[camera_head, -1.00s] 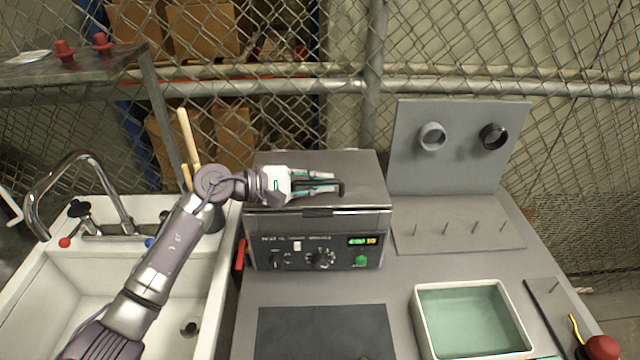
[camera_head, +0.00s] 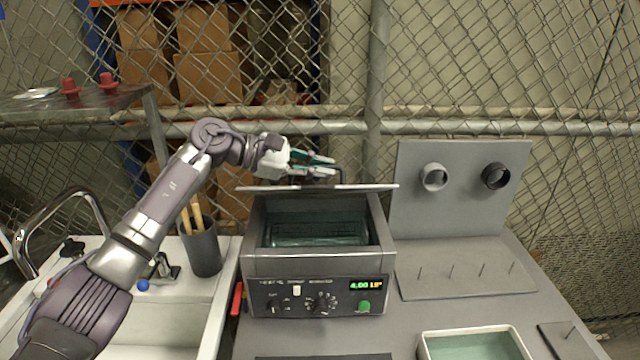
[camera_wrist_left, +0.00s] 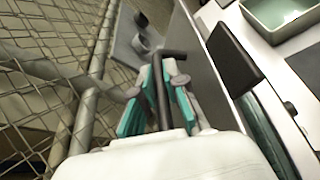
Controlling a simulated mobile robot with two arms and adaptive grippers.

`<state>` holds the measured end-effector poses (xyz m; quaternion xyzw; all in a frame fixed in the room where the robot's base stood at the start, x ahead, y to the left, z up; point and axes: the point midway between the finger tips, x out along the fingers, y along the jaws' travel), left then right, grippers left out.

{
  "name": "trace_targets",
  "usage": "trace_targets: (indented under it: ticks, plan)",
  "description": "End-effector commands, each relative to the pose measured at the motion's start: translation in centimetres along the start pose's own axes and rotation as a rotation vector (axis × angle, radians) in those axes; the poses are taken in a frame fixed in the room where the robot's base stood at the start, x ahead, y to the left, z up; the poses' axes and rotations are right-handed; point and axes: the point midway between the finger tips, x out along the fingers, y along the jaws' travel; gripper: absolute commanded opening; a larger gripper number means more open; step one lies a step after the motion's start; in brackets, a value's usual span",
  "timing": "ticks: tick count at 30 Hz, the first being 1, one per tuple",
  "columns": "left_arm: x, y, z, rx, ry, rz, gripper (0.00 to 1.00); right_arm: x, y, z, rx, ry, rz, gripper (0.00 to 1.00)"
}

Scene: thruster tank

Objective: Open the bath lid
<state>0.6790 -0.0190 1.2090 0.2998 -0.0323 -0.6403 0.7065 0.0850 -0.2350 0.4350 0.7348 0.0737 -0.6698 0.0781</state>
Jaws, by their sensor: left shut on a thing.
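The bath (camera_head: 318,264) is a grey metal box with a control panel and a lit green display. Its lid (camera_head: 262,188) is raised above the box, seen nearly edge-on, and the tank inside with a dark rack (camera_head: 320,232) in liquid shows below it. My left gripper (camera_head: 330,168) is above the lid, shut on the dark lid handle (camera_head: 341,176). In the left wrist view the handle (camera_wrist_left: 162,95) passes between the teal-padded fingers (camera_wrist_left: 158,92). My right gripper is not in view.
A chain-link fence with a pipe rail (camera_head: 480,127) stands behind. A pegged plate with an upright panel (camera_head: 410,170) is to the right, a green-bottomed tray (camera_head: 470,346) in front right. A sink with a faucet (camera_head: 75,200) and a grey cup with wooden sticks (camera_head: 203,250) are left.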

Motion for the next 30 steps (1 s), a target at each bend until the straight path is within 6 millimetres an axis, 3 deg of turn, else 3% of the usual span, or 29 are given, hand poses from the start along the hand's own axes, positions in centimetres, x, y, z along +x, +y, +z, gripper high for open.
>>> trace_targets:
  ticks: [14,15,17,26,30]
  plan:
    - [-0.1,0.4,0.1,0.004,0.0,0.002,0.0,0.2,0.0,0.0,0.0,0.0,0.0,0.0]
    - [-0.1,0.4,0.1,0.004,0.0,0.002,0.15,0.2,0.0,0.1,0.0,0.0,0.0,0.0]
    - [-0.1,0.4,0.1,0.003,0.0,0.002,0.23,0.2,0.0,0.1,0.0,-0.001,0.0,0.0]
    - [-0.2,0.4,0.1,0.003,0.0,0.002,0.23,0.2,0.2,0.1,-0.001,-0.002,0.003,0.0]
    - [-1.5,0.5,0.0,0.002,0.002,0.005,0.23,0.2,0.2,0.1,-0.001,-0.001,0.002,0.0]
